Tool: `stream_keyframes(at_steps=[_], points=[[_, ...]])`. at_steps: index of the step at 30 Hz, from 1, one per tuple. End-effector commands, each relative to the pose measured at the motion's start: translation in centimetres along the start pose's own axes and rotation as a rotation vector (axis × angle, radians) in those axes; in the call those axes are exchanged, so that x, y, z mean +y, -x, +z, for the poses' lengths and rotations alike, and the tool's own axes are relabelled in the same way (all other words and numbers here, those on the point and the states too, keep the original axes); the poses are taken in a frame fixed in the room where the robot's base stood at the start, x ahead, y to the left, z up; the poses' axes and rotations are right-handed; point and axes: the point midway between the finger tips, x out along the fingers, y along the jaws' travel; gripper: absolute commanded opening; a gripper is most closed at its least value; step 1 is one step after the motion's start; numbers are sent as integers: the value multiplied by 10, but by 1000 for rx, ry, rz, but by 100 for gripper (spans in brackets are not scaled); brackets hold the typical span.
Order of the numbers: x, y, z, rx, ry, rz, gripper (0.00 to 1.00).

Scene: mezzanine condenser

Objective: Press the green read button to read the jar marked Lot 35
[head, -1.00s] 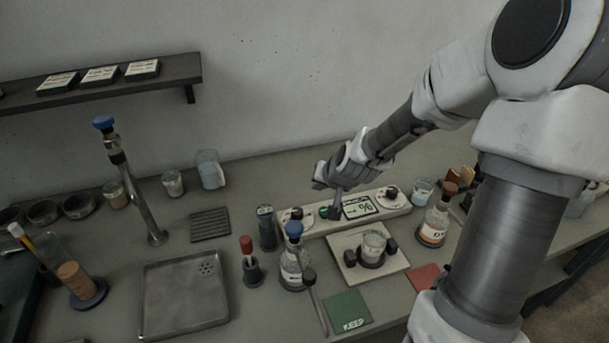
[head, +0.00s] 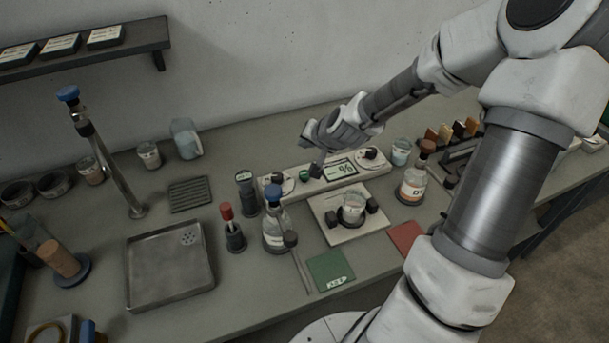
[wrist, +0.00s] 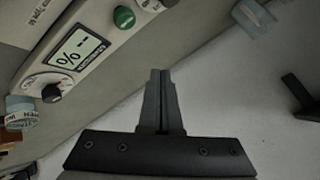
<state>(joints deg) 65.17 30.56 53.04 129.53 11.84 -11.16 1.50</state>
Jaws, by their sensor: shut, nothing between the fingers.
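The green read button (head: 303,175) is on the pale reader panel (head: 321,178), left of the display (head: 340,169). The wrist view also shows the green button (wrist: 123,17) and the display (wrist: 76,52), which reads dashes and a percent sign. My gripper (head: 317,167) is shut and empty, close to the button in the head view. In the wrist view the closed fingertips (wrist: 160,74) are apart from the button.
A blue-stoppered bottle (head: 274,228) and a red-topped tube (head: 228,226) stand left of the plate. An orange-labelled bottle (head: 414,182) stands right. A green card (head: 330,271) and a red card (head: 406,238) lie in front. A metal tray (head: 168,266) lies left.

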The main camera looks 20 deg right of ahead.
Motion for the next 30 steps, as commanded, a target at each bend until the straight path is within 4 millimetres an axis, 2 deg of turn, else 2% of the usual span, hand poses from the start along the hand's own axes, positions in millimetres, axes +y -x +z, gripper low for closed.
stream_keyframes(at_steps=[15, 30], points=[[35, -48, 36, -1, 0, 0, 0], [38, -52, 38, -1, 0, 0, 0]])
